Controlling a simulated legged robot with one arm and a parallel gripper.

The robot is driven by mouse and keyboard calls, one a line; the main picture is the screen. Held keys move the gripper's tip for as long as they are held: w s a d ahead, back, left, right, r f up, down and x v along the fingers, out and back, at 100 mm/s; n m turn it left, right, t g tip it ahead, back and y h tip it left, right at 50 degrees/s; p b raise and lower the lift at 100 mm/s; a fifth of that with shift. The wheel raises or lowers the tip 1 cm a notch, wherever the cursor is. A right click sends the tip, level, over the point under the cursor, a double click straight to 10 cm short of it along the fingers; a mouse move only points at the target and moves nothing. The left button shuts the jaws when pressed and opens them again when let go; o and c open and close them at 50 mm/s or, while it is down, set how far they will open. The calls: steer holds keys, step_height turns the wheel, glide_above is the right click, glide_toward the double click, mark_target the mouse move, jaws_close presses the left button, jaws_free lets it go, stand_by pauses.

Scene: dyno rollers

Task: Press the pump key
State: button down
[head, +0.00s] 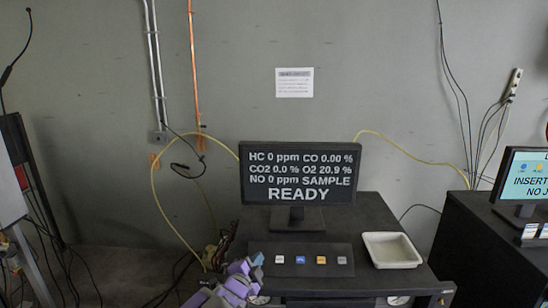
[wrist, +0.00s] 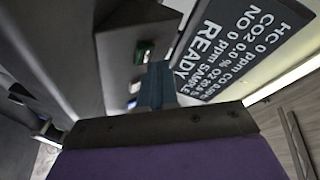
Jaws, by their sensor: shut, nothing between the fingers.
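A dark key panel (head: 310,247) lies on the black cabinet below a monitor (head: 300,172). It carries a row of small keys: a whitish key (head: 280,259), a blue key (head: 300,259), an orange key (head: 321,260) and a grey key (head: 342,260). Their labels are too small to read, so I cannot tell which is the pump key.
The monitor reads "READY" with gas values and stands close behind the panel. A white tray (head: 392,250) sits right of the panel on the cabinet top (head: 375,212). A second screen (head: 524,178) stands farther right. Cables and a yellow hose hang along the wall.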

stand_by(0.4)
steer(key=shift+w+f+b, duration=0.25)
steer(key=shift+b, duration=0.1)
steer(key=shift+d, duration=0.1)
steer(key=shift+s+r, duration=0.1)
stand_by(0.4)
steer(key=shift+s+r, duration=0.25)
steer(key=shift+s+r, duration=0.55)
steer(key=shift+r, duration=0.3)
steer(key=s+r, duration=0.2)
steer(key=r, duration=0.1)
steer(key=shift+s+p, duration=0.35)
